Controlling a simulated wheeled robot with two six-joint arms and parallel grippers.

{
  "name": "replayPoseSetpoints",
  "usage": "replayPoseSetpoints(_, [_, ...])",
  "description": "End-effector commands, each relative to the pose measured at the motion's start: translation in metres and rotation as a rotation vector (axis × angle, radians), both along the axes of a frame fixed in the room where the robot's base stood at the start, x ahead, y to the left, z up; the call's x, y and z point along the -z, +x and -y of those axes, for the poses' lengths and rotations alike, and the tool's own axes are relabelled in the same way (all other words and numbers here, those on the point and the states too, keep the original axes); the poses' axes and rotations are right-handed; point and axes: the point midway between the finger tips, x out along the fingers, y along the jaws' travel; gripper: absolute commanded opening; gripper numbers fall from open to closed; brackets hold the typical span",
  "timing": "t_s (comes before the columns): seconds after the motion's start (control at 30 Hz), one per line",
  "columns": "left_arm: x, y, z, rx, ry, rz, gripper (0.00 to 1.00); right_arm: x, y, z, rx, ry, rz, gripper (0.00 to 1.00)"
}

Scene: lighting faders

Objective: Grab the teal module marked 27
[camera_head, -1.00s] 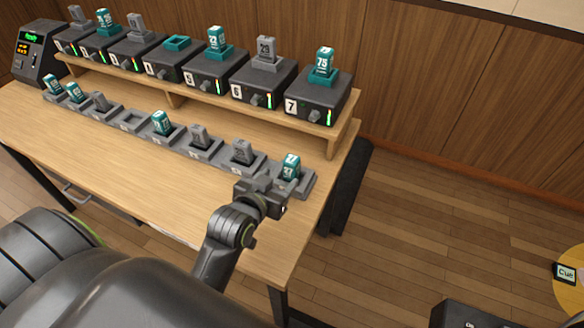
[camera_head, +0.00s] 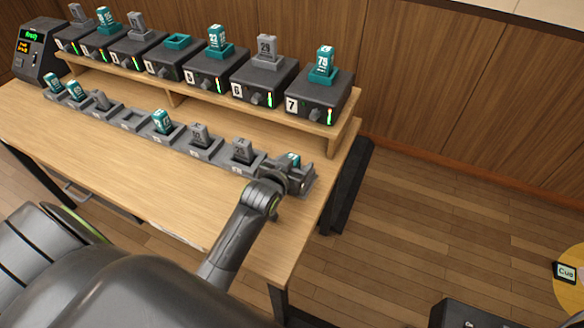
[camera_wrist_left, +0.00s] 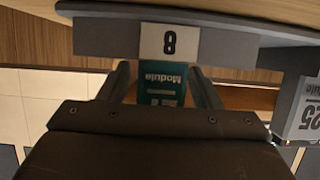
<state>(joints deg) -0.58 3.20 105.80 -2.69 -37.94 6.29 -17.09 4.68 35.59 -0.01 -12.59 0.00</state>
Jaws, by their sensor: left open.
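The teal module (camera_head: 294,158) stands in the rightmost slot of the low grey tray row, mostly hidden behind my left gripper (camera_head: 292,176). Its 27 was readable a second ago; now only its top shows in the head view. In the left wrist view, the teal module (camera_wrist_left: 162,84) appears upside down between the two open fingers of my left gripper (camera_wrist_left: 163,86), below the slot label 8 (camera_wrist_left: 169,41). A finger is on each side; I cannot tell whether either touches it. My right gripper is not in view.
A grey module (camera_head: 242,150) stands in the slot to the left; its 25 shows in the wrist view (camera_wrist_left: 317,122). Several fader boxes, including box 7 (camera_head: 310,101), stand on the raised shelf behind. The table's front (camera_head: 215,218) is clear.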

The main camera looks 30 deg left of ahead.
Motion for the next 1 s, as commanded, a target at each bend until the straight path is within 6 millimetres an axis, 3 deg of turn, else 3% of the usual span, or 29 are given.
replayPoseSetpoints(0.2, [0.000, 0.000, 0.000, 0.000, 0.000, 0.000, 0.57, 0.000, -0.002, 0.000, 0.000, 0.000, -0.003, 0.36])
replayPoseSetpoints(0.57, [0.000, 0.000, 0.000, 0.000, 0.000, 0.000, 0.10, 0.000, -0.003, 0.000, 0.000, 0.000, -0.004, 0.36])
replayPoseSetpoints(0.83, [-0.004, 0.000, 0.000, 0.000, 0.000, 0.003, 0.09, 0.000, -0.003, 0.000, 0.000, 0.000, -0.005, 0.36])
replayPoseSetpoints(1.0, [-0.029, 0.001, 0.000, 0.000, 0.001, 0.007, 0.09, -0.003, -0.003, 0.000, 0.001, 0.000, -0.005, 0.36])
